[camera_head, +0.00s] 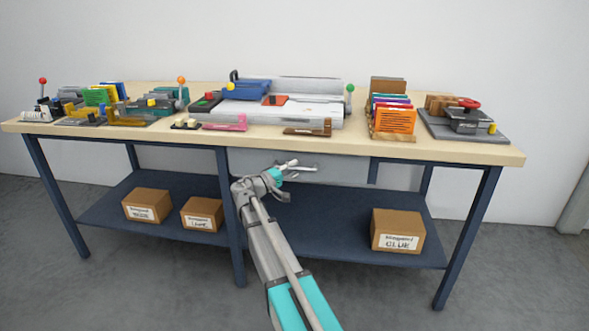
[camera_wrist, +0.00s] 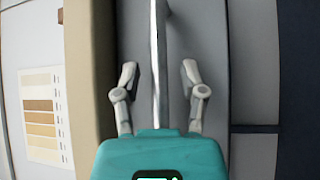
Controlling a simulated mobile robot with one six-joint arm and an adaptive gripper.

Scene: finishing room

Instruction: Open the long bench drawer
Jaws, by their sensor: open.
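The long bench drawer (camera_head: 345,167) is a grey front under the benchtop, between dark blue frame parts. It looks closed. Its grey front also shows in the wrist view (camera_wrist: 213,40). A slim metal bar handle (camera_wrist: 161,45) runs along the drawer front and stands upright in the wrist view. My gripper (camera_wrist: 160,74) is open, with one finger on each side of the bar and a visible gap on both sides. Whether the bar's depth matches the fingertips is hard to tell.
The wooden benchtop (camera_head: 470,150) overhangs just above the drawer. Card racks, a trimmer-like machine and small tools stand on it. The lower shelf (camera_head: 310,222) holds cardboard boxes, one a glue box (camera_head: 397,230) at right. The grey floor in front is clear.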

